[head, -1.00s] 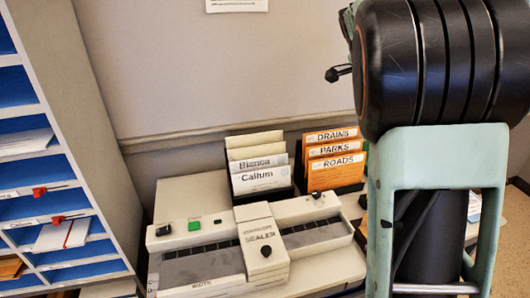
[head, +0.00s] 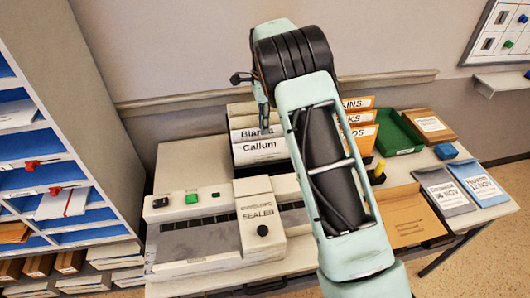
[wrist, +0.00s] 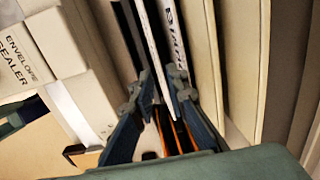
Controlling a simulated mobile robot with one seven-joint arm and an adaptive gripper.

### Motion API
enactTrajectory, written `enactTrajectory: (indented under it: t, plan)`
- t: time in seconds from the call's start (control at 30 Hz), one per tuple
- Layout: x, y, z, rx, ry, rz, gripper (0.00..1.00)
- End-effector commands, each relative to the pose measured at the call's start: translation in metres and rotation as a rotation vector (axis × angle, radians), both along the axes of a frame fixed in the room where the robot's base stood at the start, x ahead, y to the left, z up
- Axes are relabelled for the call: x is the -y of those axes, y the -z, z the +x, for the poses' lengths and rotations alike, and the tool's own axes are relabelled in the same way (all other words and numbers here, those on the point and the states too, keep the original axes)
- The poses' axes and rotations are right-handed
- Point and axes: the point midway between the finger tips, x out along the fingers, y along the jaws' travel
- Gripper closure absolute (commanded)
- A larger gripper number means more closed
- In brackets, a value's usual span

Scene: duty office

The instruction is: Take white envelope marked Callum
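The white envelope marked Callum (head: 252,158) stands upright at the front of a row of cream and white envelopes in a dark holder. The Bianca envelope (head: 243,134) stands just behind it. In the head view my arm reaches over the row and hides its right side; the fingertips are not clear there. In the wrist view my gripper (wrist: 159,82) is open, its fingers on either side of an upright white envelope (wrist: 150,42) seen nearly edge-on. The Bianca envelope (wrist: 173,22) shows to the right of it. Whether the fingers touch the envelope cannot be told.
The envelope sealer (head: 258,213) stands in front of the row. Orange envelopes (head: 362,117) stand close on the right, partly behind my arm. A green tray (head: 402,148), a cardboard tray (head: 405,200) and dated packets (head: 444,190) lie further right. Blue pigeonholes (head: 58,175) stand left.

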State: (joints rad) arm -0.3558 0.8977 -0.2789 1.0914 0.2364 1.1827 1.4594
Motion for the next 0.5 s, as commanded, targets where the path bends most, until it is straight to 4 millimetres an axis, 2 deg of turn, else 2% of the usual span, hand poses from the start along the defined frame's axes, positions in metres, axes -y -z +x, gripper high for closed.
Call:
enactTrajectory:
  t: [0.17,0.4,0.5]
  plan:
    - [0.001,0.013,-0.001,-0.002,0.0,-0.001,0.86]
    - [0.003,0.048,-0.003,-0.002,-0.001,-0.002,0.86]
    - [0.003,0.056,-0.003,-0.001,-0.001,-0.001,0.86]
